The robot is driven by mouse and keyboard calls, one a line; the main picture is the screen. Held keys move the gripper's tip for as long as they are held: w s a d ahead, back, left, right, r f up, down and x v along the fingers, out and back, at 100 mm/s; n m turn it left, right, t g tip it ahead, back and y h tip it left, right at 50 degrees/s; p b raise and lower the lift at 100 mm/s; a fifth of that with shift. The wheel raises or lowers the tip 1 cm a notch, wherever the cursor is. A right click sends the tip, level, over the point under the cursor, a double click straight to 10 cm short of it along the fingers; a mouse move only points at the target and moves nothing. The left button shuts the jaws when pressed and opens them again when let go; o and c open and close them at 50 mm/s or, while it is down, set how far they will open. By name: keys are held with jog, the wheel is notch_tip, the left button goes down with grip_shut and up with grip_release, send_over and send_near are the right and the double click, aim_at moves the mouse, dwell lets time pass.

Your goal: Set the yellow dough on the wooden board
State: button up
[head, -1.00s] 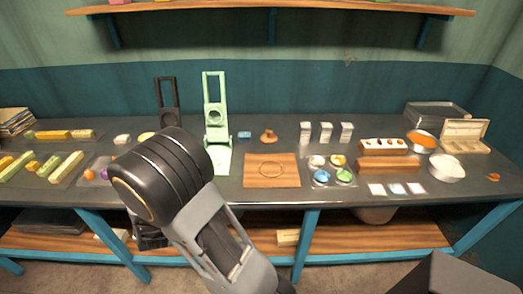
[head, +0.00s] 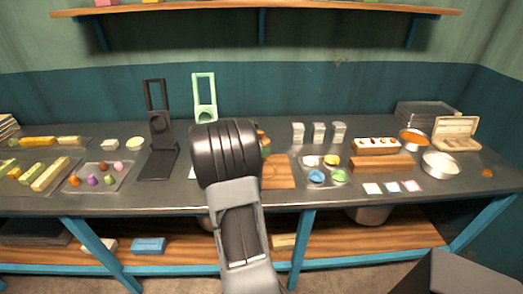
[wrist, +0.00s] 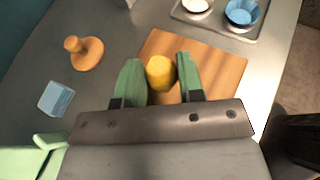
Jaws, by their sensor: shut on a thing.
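The yellow dough (wrist: 160,72) is a small rounded lump held between the green fingers of my gripper (wrist: 160,78) in the wrist view. The wooden board (wrist: 212,68) lies behind and below the dough in that view. How high the dough is above the board I cannot tell. In the head view my arm covers the left part of the wooden board (head: 278,173), and both the dough and my fingertips are hidden behind it.
The green press (head: 204,90) and black press (head: 158,130) stand left of the board. A wooden stamp (wrist: 85,54) and blue block (wrist: 56,99) lie beside it. A tray of small bowls (head: 309,172) sits close on its right.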

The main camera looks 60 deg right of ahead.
jog(key=shift+s+d+f, duration=0.15)
jog(key=shift+s+f, duration=0.05)
jog(key=shift+s, duration=0.05)
jog(key=shift+w+f+b, duration=0.1)
jog(key=shift+f+b, duration=2.6)
jog(key=shift+f, duration=0.45)
jog(key=shift+f, duration=0.1)
jog(key=shift+f, duration=0.3)
jog(key=o, duration=1)
jog(key=shift+a, duration=0.2)
jog(key=v, duration=1.3)
jog(key=shift+w+a+r+p, duration=0.25)
jog(key=shift+p, duration=0.05)
